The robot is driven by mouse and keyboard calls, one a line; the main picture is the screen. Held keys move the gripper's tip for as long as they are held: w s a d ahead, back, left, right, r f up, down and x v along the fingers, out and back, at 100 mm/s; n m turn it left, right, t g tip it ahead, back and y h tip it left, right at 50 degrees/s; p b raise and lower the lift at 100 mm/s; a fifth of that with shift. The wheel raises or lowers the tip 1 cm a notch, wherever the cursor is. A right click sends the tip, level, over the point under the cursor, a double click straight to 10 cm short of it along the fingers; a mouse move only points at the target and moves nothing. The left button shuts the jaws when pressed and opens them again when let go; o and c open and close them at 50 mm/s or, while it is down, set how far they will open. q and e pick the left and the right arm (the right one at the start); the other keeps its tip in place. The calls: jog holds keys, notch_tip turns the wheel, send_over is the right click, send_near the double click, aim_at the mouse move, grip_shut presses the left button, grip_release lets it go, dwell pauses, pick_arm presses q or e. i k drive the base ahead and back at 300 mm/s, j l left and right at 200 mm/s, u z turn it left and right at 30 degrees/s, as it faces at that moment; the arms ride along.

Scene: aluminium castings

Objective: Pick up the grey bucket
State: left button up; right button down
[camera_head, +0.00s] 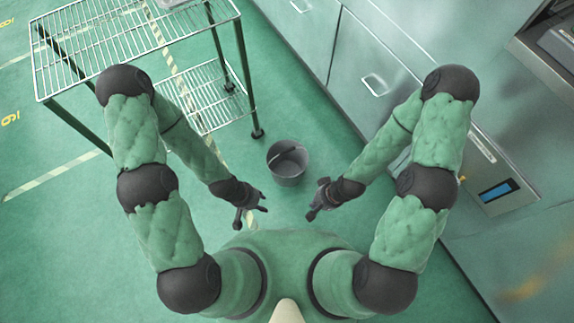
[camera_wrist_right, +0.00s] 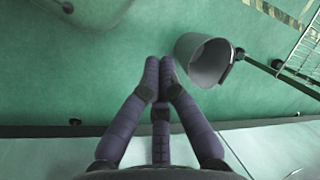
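The grey bucket (camera_head: 289,170) stands upright on the green floor, between and just beyond my two hands in the head view. Its open mouth faces up and a dark handle lies across it. In the right wrist view the bucket (camera_wrist_right: 196,58) is right of the fingertips, apart from them. My left gripper (camera_head: 253,214) is left of and nearer than the bucket, its fingers spread, empty. My right gripper (camera_head: 318,199) is right of and nearer than the bucket. In its wrist view two fingers (camera_wrist_right: 160,82) lie close together, with the third apart from them; nothing is held.
A wire shelf rack (camera_head: 125,45) on dark legs stands at the upper left; one leg foot is near the bucket. Grey cabinets (camera_head: 370,70) line the right side, with a control panel (camera_head: 497,190) on one. Green floor around the bucket is clear.

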aim_at(287, 160)
jog(key=i+j+z, duration=0.3)
jog(key=j, duration=0.35)
jog(key=j+z, duration=0.3)
jog(key=j, duration=0.3)
jog(key=j+z, duration=0.25)
jog(key=j, duration=0.45)
jog(key=i, duration=0.05)
